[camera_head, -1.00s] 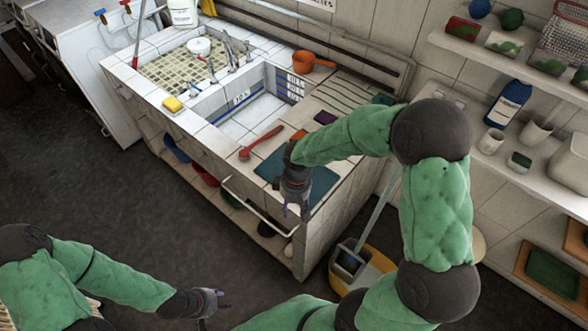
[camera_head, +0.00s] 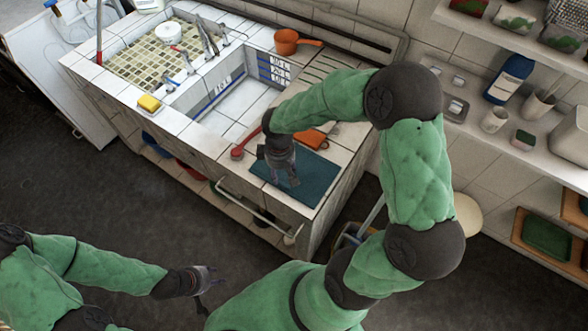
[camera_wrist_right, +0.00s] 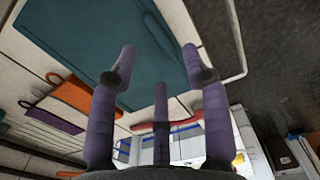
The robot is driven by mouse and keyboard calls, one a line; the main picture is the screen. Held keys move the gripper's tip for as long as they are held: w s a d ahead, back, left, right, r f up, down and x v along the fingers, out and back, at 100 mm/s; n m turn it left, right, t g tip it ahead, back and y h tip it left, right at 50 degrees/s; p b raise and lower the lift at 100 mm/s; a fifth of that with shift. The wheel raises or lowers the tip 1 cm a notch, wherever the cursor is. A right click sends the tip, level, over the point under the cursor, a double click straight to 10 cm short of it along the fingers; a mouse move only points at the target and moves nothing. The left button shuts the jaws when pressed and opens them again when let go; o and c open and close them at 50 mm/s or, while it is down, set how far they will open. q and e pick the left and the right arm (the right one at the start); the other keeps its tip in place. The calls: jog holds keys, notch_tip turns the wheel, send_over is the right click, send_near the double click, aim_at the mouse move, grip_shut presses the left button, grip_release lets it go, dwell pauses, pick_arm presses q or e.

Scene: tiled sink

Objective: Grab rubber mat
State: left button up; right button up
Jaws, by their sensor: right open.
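The rubber mat (camera_head: 312,178) is a flat teal rectangle on the tiled counter at the near right end of the sink unit. In the right wrist view the mat (camera_wrist_right: 95,40) lies just beyond my fingertips. My right gripper (camera_head: 284,178) hangs over the mat's left part in the head view and hides some of it. In the wrist view its purple fingers (camera_wrist_right: 160,75) are spread and empty; I cannot tell whether they touch the mat. My left gripper (camera_head: 205,272) is low at the left, away from the counter, over the floor; its finger opening is too small to judge.
A red brush (camera_head: 243,149) lies left of the mat, and an orange item (camera_head: 312,139) lies behind it. The sink basin (camera_head: 230,110), yellow sponge (camera_head: 149,103) and orange pot (camera_head: 287,41) are further back. A rail (camera_head: 250,205) runs along the counter's front.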

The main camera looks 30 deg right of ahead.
aim_at(282, 181)
jog(key=shift+w+f, duration=0.15)
jog(key=shift+f, duration=0.7)
notch_tip(282, 181, down, 5)
jog(key=shift+w+d+b, duration=0.1)
jog(key=shift+d+b, duration=0.05)
jog(key=shift+b, duration=0.7)
jog(key=shift+r, duration=0.1)
grip_shut()
